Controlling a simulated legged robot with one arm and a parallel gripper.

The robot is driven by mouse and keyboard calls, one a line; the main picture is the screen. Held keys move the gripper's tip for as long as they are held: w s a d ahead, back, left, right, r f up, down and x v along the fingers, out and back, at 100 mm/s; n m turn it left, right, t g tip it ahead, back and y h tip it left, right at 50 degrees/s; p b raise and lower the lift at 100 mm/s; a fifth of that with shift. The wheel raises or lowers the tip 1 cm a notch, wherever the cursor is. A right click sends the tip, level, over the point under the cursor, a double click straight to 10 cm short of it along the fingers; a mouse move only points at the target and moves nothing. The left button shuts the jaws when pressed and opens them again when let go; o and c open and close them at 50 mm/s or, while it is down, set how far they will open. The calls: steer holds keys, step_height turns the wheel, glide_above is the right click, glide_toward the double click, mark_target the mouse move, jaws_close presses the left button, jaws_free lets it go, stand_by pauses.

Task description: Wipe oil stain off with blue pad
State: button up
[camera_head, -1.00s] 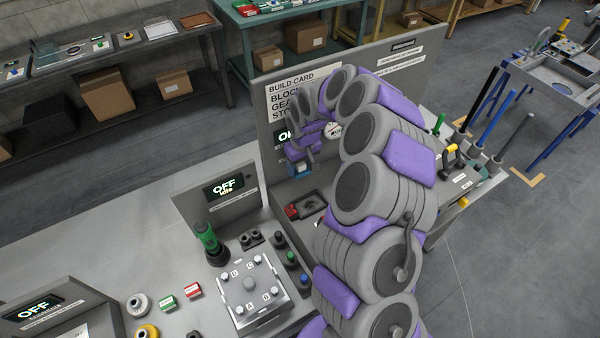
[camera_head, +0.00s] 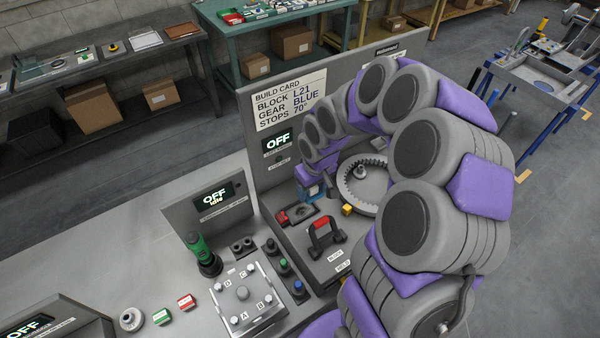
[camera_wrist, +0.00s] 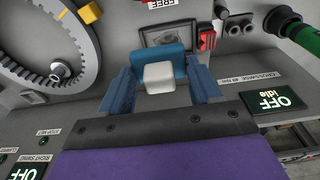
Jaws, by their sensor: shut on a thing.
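My gripper (camera_head: 313,183) is shut on a blue pad (camera_head: 311,193) with a white block on it, near the foot of the upright panel. In the wrist view the blue pad (camera_wrist: 130,60) sits between the two blue fingers of my gripper (camera_wrist: 160,80). Just beyond the pad is a dark framed plate (camera_wrist: 170,36), with a dark patch in it that may be the oil stain. The plate also shows in the head view (camera_head: 302,212), below and left of the pad. The pad hides part of it in the wrist view; contact cannot be told.
A large toothed ring (camera_head: 345,187) stands right of my gripper. A red-handled block (camera_head: 322,232), a yellow cube (camera_head: 347,209) and a red part (camera_head: 283,217) are close by. The build card panel (camera_head: 262,150) rises behind. A green-topped tool (camera_head: 200,250) stands left.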

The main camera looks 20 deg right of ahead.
steer(key=s, duration=0.2)
steer(key=s+d, duration=0.1)
steer(key=s, duration=0.2)
steer(key=s+d, duration=0.1)
steer(key=s, duration=0.1)
steer(key=shift+s+d, duration=0.15)
steer(key=b, duration=0.2)
glide_above(297, 211)
steer(key=d, duration=0.1)
step_height(297, 211, down, 5)
steer(key=shift+f+b, duration=0.95)
steer(key=shift+f, duration=1.55)
steer(key=shift+f, duration=0.75)
steer(key=shift+s+a, duration=0.15)
steer(key=shift+a, duration=0.2)
steer(key=shift+d+r, duration=0.2)
steer(key=shift+d, duration=0.05)
steer(key=shift+w+d, duration=0.15)
steer(key=shift+w, duration=0.05)
